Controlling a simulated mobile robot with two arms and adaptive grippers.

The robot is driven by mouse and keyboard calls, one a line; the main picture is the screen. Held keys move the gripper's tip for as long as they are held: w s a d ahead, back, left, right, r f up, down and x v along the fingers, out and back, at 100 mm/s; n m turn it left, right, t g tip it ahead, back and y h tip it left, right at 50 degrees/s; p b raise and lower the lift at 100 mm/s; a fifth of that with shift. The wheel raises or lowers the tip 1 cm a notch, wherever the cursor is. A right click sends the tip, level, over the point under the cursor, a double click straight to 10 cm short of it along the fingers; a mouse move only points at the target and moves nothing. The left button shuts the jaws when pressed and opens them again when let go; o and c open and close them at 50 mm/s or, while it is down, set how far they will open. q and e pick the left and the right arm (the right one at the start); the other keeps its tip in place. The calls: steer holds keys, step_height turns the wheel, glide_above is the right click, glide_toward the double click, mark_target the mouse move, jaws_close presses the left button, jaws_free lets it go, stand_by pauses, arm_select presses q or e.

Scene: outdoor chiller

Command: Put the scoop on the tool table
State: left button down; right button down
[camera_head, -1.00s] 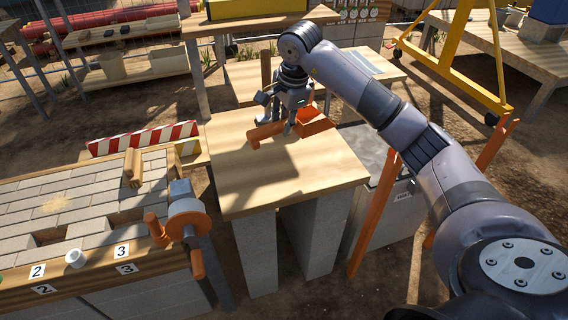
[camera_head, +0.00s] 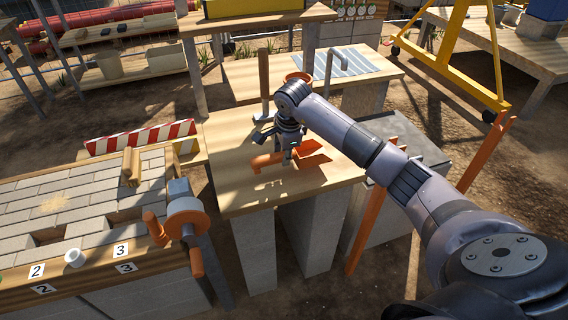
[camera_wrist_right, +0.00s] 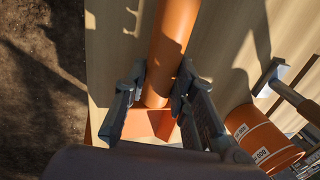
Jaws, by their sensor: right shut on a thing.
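The orange scoop (camera_head: 265,161) is in my right gripper (camera_head: 287,152), low over the front wooden table (camera_head: 240,200). I take this bench with grey legs to be the tool table. In the right wrist view, the fingers (camera_wrist_right: 160,95) close around the scoop's round orange handle (camera_wrist_right: 172,45); a flatter orange part (camera_wrist_right: 150,122) shows between and below them. The scoop's shadow falls on the tabletop close to it. I cannot tell whether the scoop touches the wood. My left gripper is out of view.
An upright long-handled tool (camera_head: 264,80) stands at the table's back edge. An orange pot (camera_head: 298,77) is behind the gripper. A dark-topped box (camera_head: 425,152) stands right of the table. A brick bench with a crank (camera_head: 187,215) is on the left. The table's front is clear.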

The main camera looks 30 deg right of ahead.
step_height(320, 180, down, 4)
steer(key=shift+f, duration=0.1)
steer(key=shift+f, duration=0.15)
steer(key=c, duration=1.3)
jaws_free()
steer(key=shift+c, duration=0.2)
steer(key=shift+r, duration=0.25)
steer(key=v, duration=1.1)
steer(key=shift+r, duration=0.4)
